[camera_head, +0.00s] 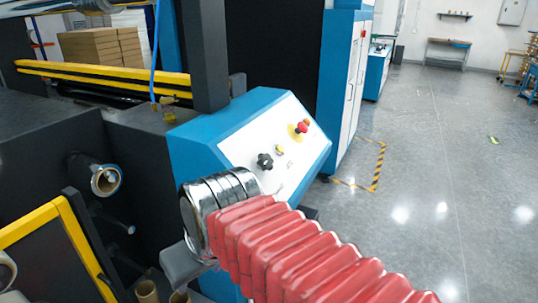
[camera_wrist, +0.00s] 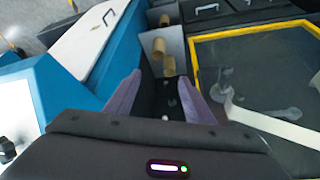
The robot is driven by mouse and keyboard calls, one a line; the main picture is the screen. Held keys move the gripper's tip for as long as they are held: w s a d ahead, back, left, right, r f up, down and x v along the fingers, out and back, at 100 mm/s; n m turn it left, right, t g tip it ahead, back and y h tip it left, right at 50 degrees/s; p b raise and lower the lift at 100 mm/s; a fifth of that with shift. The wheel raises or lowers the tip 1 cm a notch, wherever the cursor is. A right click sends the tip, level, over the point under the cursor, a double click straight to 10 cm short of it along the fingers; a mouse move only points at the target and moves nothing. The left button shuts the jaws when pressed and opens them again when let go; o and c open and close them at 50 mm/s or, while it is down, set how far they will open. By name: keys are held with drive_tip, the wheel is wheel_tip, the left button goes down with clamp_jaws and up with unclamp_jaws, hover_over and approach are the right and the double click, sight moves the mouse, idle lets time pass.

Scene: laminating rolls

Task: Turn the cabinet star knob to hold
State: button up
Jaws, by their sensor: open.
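The black star knob (camera_head: 265,161) sits on the white sloped face of the blue control cabinet (camera_head: 200,140), left of a yellow button and a red knob on a yellow plate. Its pointing direction is too small to read. A black knob, probably the same one, shows at the left edge of the wrist view (camera_wrist: 7,150), partly cut off. My gripper (camera_wrist: 160,85) is open and empty, its two fingers apart. In the head view it hangs left of and below the knob, mostly hidden by my wrist, and does not touch the knob.
A yellow-framed dark panel (camera_wrist: 192,55) and brown cardboard cores (camera_wrist: 158,46) lie beyond my fingers. A red emergency-type knob (camera_head: 302,126) is near the star knob. Dark machine bodies fill the left; open grey floor (camera_head: 440,170) lies to the right.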

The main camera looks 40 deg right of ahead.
drive_tip(key=w+d+r+m+g, duration=0.1)
drive_tip(key=w+d+r, duration=0.3)
drive_tip(key=d+r, duration=0.35)
wheel_tip(320, 180, up, 11)
drive_tip(key=y, duration=0.3)
hover_over(267, 159)
drive_tip(key=s+a, duration=0.3)
drive_tip(key=a, duration=0.1)
drive_tip(key=s+d+r, duration=0.3)
drive_tip(key=d+r, duration=0.1)
drive_tip(key=d, duration=0.5)
drive_tip(key=shift+r+t+y, duration=0.3)
drive_tip(key=shift+r, duration=0.1)
drive_tip(key=x, duration=1.4)
drive_tip(key=shift+a, duration=0.1)
drive_tip(key=shift+s, duration=0.1)
drive_tip(key=shift+c, duration=0.7)
